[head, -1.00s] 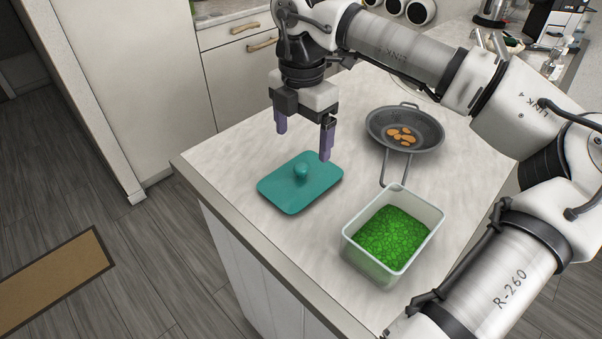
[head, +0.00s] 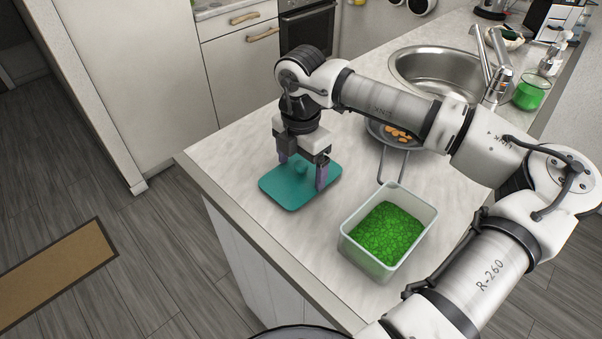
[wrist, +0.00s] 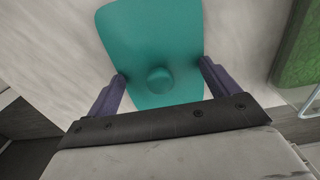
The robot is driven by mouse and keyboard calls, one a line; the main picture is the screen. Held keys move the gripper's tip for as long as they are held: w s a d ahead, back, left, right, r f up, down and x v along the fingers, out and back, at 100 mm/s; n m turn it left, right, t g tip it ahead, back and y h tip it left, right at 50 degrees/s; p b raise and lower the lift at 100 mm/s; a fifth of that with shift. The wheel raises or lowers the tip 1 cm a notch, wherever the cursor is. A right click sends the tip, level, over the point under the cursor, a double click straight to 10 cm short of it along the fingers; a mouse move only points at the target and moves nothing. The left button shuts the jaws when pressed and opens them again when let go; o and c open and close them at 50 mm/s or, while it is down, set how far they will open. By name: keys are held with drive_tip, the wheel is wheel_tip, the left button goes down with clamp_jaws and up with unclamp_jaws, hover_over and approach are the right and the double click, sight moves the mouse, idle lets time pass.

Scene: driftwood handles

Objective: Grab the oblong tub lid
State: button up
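The oblong tub lid (head: 292,197) is a flat teal rounded rectangle with a round knob, lying on the counter. In the wrist view the lid (wrist: 153,30) fills the upper middle, and its knob (wrist: 159,79) sits between my two fingers. My gripper (head: 303,180) is low over the lid, pointing down, with its purple fingers on either side of the knob. In the wrist view my gripper (wrist: 160,82) is open, with a clear gap between each finger and the knob. I cannot tell whether the fingertips touch the lid.
A clear tub (head: 347,247) with green contents stands right of the lid. A grey pan (head: 376,133) with orange pieces is behind it, partly hidden by my arm. A sink (head: 430,75) and a green-filled glass (head: 531,92) are farther back. The counter left of the lid is clear.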

drive_tip(key=shift+s, duration=0.1)
drive_tip(key=c, duration=1.8)
drive_tip(key=shift+o, duration=0.2)
